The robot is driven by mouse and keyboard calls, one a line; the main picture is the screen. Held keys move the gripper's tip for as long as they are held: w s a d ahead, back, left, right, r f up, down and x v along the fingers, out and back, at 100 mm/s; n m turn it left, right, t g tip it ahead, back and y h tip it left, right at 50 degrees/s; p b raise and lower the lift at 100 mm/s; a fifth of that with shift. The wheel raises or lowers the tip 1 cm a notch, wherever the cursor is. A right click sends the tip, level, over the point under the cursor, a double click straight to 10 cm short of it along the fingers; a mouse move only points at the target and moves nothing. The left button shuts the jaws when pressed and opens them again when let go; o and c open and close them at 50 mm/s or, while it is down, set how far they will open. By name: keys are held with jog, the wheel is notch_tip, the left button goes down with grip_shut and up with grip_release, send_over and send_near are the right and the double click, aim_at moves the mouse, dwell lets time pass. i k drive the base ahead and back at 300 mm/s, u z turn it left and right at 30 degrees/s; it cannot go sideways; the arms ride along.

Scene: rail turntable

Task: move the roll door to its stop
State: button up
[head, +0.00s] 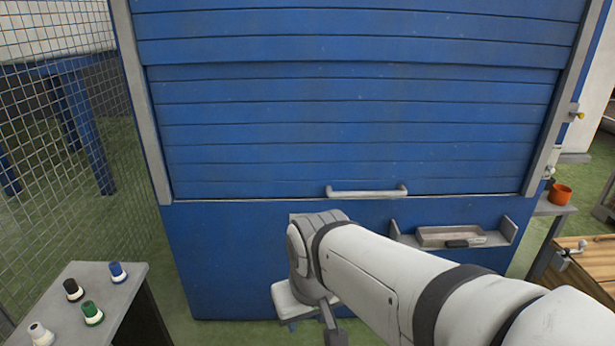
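The blue slatted roll door (350,120) fills the upper middle of the head view between two grey side rails. Its bottom edge lies along the top of a plain blue lower panel (225,262), with a thin pale line between them. A white bar handle (367,191) is fixed near the door's bottom edge. My arm reaches in from the lower right. My gripper (332,322) hangs low in front of the lower panel, below the handle and apart from it. Only a small dark part of it shows; its fingertips cannot be made out, nor whether they hold anything.
A grey shelf (508,232) with a shallow tray (448,236) juts from the lower panel at right. A grey stand (110,305) with several coloured knobs is at lower left. A wire mesh fence (60,150) is at left. An orange cup (560,194) and wooden bench (590,265) are at right.

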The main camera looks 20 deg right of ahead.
aim_at(331, 129)
jog(key=k, duration=1.15)
jog(key=z, duration=0.5)
jog(key=i, duration=0.85)
jog(key=z, duration=0.55)
jog(key=i, duration=1.15)
jog(key=u, duration=0.4)
